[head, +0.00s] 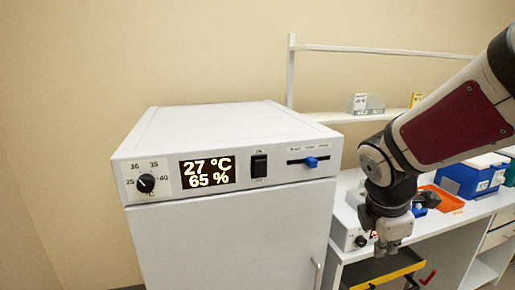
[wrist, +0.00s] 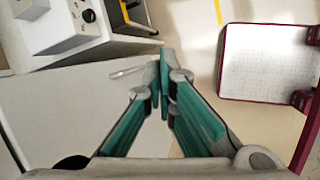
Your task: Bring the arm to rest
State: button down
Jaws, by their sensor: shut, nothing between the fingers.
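My gripper is in the wrist view (wrist: 165,60), its two teal fingers brought together at the tips with nothing between them. In the head view, my arm reaches in from the right and bends down beside the white incubator cabinet (head: 222,133). The grey wrist end hangs in front of the bench, to the right of the cabinet. The fingertips are hard to make out there. In the wrist view, a pale panel (wrist: 60,115) lies to the left of the fingers, and a light handle-like bar shows close by their tips.
The cabinet display (head: 208,174) reads 27 °C and 65 %. A white bench holds a blue box (head: 465,181) and an orange tray (head: 447,203). A yellow-edged drawer (head: 390,272) is below my wrist. A maroon-framed white panel (wrist: 265,62) is at the right in the wrist view.

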jog(key=s+a+r+m+t+y, duration=0.1)
jog(key=s+a+r+m, duration=0.2)
jog(key=s+m, duration=0.4)
jog(key=s+a+r+m+t+y, duration=0.1)
jog(key=s+a+r+m+y, duration=0.1)
jog(key=s+r+m, duration=0.3)
jog(key=s+a+m, duration=0.1)
jog(key=s+m, duration=0.2)
jog(key=m, duration=0.2)
jog(key=shift+r+m+y, duration=0.25)
jog(key=shift+m+y, duration=0.05)
